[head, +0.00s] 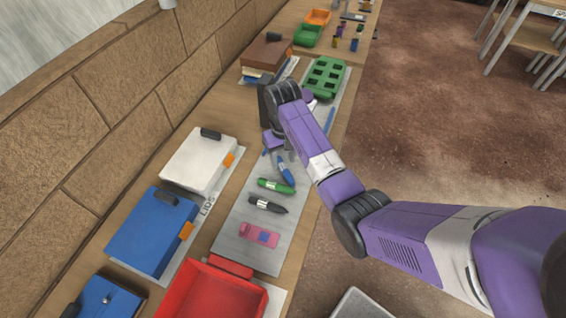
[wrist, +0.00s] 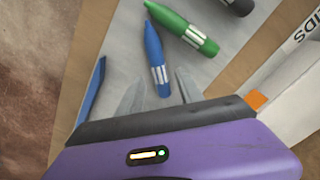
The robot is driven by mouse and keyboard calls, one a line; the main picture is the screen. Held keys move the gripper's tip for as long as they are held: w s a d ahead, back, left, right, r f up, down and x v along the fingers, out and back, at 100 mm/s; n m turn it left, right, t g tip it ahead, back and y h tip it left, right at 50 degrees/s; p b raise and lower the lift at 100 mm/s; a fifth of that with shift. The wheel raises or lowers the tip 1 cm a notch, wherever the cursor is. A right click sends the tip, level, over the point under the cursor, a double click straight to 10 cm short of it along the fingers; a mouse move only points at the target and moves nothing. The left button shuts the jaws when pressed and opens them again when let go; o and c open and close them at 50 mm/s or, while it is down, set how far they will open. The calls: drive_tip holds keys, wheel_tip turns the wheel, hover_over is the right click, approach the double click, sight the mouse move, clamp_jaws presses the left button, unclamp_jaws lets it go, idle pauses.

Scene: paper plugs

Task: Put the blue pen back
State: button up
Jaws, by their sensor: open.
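A thick blue pen (head: 286,172) with a pale banded section lies on the grey mat (head: 250,222), next to a green pen (head: 276,186). In the wrist view the blue pen (wrist: 153,50) points away from me. Its near end appears between the two fingers of my gripper (wrist: 160,75). The fingers are open, and I cannot tell how high they are above the mat. In the head view my gripper (head: 284,150) is partly hidden by my arm. A green holder with several slots (head: 325,76) stands at the far end of the mat.
A black pen (head: 268,204) and a pink item (head: 258,233) lie nearer on the mat. A thin blue item (wrist: 91,92) lies left of my gripper. White (head: 199,160) and blue boxes (head: 150,232) line the wall side. A red tray (head: 210,292) is at the front.

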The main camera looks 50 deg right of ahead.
sight(283, 165)
wheel_tip(283, 165, up, 10)
drive_tip(key=p, duration=0.1)
drive_tip(key=shift+f+p, duration=0.2)
drive_tip(key=shift+p, duration=0.15)
drive_tip(key=shift+w, duration=0.1)
idle(0.3)
